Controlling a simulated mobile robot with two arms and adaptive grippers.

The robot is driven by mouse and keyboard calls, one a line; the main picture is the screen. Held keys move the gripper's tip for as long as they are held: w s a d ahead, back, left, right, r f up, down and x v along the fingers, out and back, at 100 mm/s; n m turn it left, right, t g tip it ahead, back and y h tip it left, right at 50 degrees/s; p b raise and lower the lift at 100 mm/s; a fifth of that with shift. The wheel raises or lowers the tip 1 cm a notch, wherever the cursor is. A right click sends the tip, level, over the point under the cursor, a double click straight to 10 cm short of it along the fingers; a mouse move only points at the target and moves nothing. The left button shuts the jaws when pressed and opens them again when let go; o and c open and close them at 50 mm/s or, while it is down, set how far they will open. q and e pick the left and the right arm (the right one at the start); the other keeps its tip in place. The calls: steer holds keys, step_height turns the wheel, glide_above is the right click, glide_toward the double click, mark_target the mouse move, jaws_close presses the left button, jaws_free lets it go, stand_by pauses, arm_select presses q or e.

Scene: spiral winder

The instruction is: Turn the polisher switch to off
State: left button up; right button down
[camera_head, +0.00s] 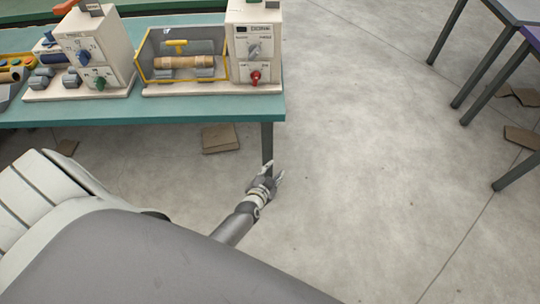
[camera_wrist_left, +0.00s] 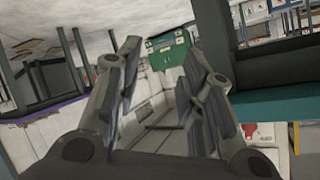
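A white machine panel (camera_head: 254,45) stands at the right end of the teal table, with a grey knob (camera_head: 254,49) above a red knob (camera_head: 255,77). A second white panel (camera_head: 93,48) to its left has a blue knob (camera_head: 84,57) and a green knob (camera_head: 100,83). I cannot tell which one is the polisher switch; the labels are too small to read surely. My left gripper (camera_head: 275,175) is open and empty, in front of and below the table's right end, apart from both panels. Its spread fingers also show in the left wrist view (camera_wrist_left: 162,55). My right gripper is out of view.
A yellow-framed guard (camera_head: 147,59) surrounds a brown roll (camera_head: 184,62) beside the right panel. The teal table (camera_head: 200,109) has a dark leg (camera_head: 267,143) close to my left gripper. Other tables (camera_head: 521,12) stand at the upper right. The floor between is mostly clear.

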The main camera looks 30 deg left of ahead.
arm_select(q)
steer(key=s+d+f+g+h, duration=0.1)
steer(key=s+d+f, duration=0.1)
steer(key=s+f, duration=0.3)
steer(key=shift+f+g, duration=0.2)
steer(key=shift+g, duration=0.1)
